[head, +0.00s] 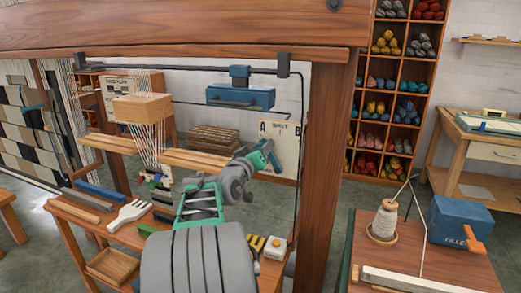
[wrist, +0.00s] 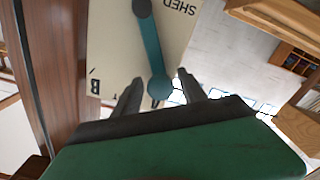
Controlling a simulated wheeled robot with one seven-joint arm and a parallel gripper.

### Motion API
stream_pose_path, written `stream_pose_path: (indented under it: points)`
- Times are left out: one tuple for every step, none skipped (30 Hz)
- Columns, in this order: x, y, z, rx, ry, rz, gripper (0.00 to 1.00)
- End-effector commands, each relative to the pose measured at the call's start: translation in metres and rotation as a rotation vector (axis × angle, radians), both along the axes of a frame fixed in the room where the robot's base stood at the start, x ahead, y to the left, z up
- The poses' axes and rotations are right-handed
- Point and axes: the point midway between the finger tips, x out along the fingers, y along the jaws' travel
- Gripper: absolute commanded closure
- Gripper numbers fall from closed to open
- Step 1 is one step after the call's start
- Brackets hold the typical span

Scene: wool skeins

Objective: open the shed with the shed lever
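The shed lever (wrist: 152,48) is a teal bar with a dark pivot and a round knob, on a pale board (wrist: 110,45) marked SHED and B, upside down in the wrist view. In the head view the board (head: 291,140) shows A and B and hangs beyond my arm, which hides much of the lever. My gripper (wrist: 160,80) is open, its two dark fingers on either side of the knob. Gaps show between knob and fingers, though contact at depth is hard to judge. In the head view my green gripper (head: 266,152) is in front of the board.
A wooden loom post (head: 329,150) stands right of the board, with a thick beam (head: 180,30) above. A blue box (head: 240,98) hangs from a dark rail. A bench with a comb (head: 130,213) lies below left. A cone of yarn (head: 383,222) stands on the right table.

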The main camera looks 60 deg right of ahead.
Motion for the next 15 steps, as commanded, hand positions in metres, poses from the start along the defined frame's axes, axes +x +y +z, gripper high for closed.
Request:
stream_pose_path:
  points:
    - [0.000, 0.000, 0.000, 0.000, 0.000, 0.000, 0.47]
    - [0.000, 0.000, 0.000, 0.000, 0.000, 0.000, 0.47]
    - [0.000, 0.000, 0.000, 0.000, 0.000, 0.000, 0.47]
    - [0.000, 0.000, 0.000, 0.000, 0.000, 0.000, 0.47]
    - [0.000, 0.000, 0.000, 0.000, 0.000, 0.000, 0.47]
    - [0.000, 0.000, 0.000, 0.000, 0.000, 0.000, 0.47]
    - [0.000, 0.000, 0.000, 0.000, 0.000, 0.000, 0.47]
    - [0.000, 0.001, 0.000, -0.001, -0.001, 0.001, 0.47]
    - [0.000, 0.003, 0.000, 0.000, -0.001, 0.001, 0.47]
    - [0.000, 0.006, 0.001, -0.001, -0.002, 0.002, 0.47]
    - [0.000, 0.010, 0.001, -0.002, -0.002, 0.002, 0.47]
    - [0.000, 0.017, 0.000, -0.001, -0.001, 0.002, 0.47]
    - [0.000, 0.023, 0.001, -0.002, -0.001, 0.003, 0.47]
    - [-0.001, 0.029, 0.000, -0.001, -0.001, 0.004, 0.47]
    - [-0.001, 0.038, 0.000, -0.001, -0.001, 0.004, 0.47]
